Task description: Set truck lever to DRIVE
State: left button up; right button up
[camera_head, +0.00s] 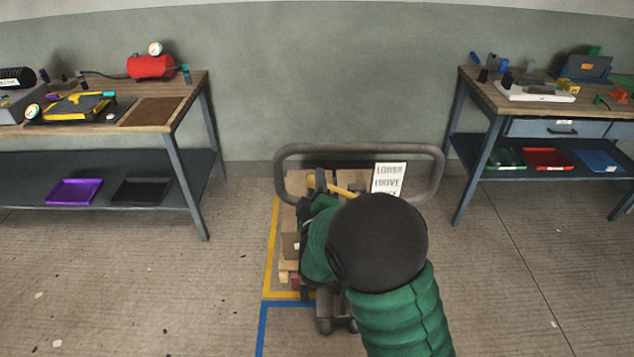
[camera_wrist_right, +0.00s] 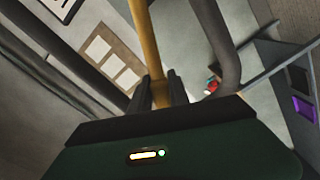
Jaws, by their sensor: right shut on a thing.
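The truck's yellow lever (camera_head: 343,191) shows in the head view below the dark handle loop (camera_head: 360,149). A white label (camera_head: 389,179) with stacked words, one apparently DRIVE, stands beside the lever on the right. My right gripper (camera_head: 321,184) is at the lever, partly hidden behind my green and black arm. In the right wrist view the lever (camera_wrist_right: 146,40) runs between the two dark fingers of the right gripper (camera_wrist_right: 163,88), which are shut on it. The lever's base is hidden, and I cannot tell which setting it is at. My left gripper is not in view.
A workbench (camera_head: 165,130) stands on the left, another (camera_head: 480,100) on the right. The floor between them and the truck is clear.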

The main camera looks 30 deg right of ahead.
jog(key=shift+a, duration=0.3)
grip_shut()
jog(key=shift+a, duration=0.1)
dwell(0.5)
